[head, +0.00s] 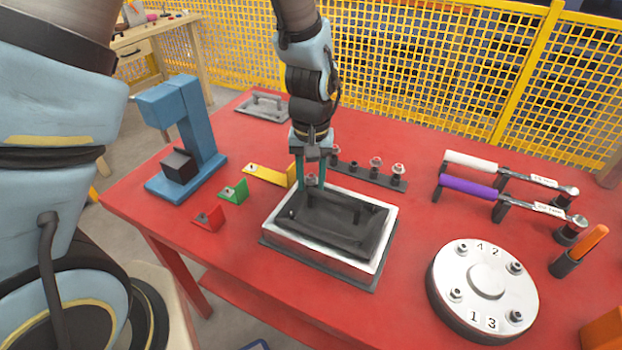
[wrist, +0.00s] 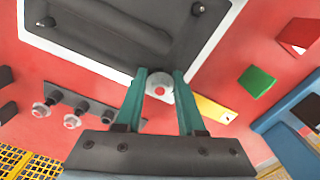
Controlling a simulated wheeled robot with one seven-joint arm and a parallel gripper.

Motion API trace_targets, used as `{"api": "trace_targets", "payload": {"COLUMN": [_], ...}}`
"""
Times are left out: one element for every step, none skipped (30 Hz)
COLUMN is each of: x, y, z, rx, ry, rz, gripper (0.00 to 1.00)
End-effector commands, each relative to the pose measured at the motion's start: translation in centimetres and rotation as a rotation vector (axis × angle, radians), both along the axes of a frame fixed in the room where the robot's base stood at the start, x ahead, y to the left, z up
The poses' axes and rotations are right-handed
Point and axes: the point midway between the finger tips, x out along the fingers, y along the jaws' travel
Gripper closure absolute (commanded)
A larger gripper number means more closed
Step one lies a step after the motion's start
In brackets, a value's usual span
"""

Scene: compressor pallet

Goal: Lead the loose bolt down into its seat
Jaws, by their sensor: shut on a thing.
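The loose bolt (head: 311,181), pale with a reddish centre on its head, is between my gripper's (head: 311,184) two teal fingers. It also shows in the wrist view (wrist: 158,88) between the fingertips (wrist: 159,84). My gripper is shut on it, pointing down, at the back left corner of a white-rimmed housing (head: 279,243) with a dark inside. Dark upright studs (wrist: 197,9) stand in other corners of the housing. The bolt's lower end and the seat under it are hidden, so I cannot tell whether it touches the housing.
A dark strip (head: 362,175) with several bolts stands behind the housing. Yellow (head: 268,174), green (head: 233,189) and red (head: 209,219) blocks and a blue stand (head: 196,135) are to the left. A round numbered plate (head: 484,290) and white and purple-handled tools (head: 470,187) are to the right.

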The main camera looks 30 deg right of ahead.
Motion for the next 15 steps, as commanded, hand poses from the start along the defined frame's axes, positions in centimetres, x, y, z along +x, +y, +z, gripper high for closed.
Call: {"api": "trace_targets", "payload": {"x": [-0.02,-0.02,-0.02,-0.03,-0.03,-0.03,-0.04,-0.05,-0.05,-0.05,-0.05,-0.06,-0.06,-0.06,-0.07], "y": [0.03,0.03,0.03,0.03,0.03,0.02,0.01,0.02,0.02,0.02,0.01,0.02,0.02,0.02,0.01], "z": [-0.06,-0.06,-0.07,-0.07,-0.07,-0.08,-0.08,-0.08,-0.09,-0.09,-0.09,-0.09,-0.09,-0.10,-0.10], "rx": [0.001,0.001,0.001,0.001,0.001,0.001,0.001,0.001,0.001,0.001,0.001,0.001,0.001,0.001,0.001], "ry": [0.001,0.001,0.000,0.001,0.001,0.001,0.001,0.001,0.001,0.001,0.001,0.001,0.001,0.001,0.001], "rz": [0.000,0.000,0.000,0.000,0.000,0.000,0.000,0.000,0.000,0.000,0.000,0.000,-0.001,-0.001,-0.001], "gripper": [1.00,0.58,0.54,0.50,0.47,0.43,0.39,0.36,0.31,0.28,0.27,0.27,0.27,0.27,0.27]}}
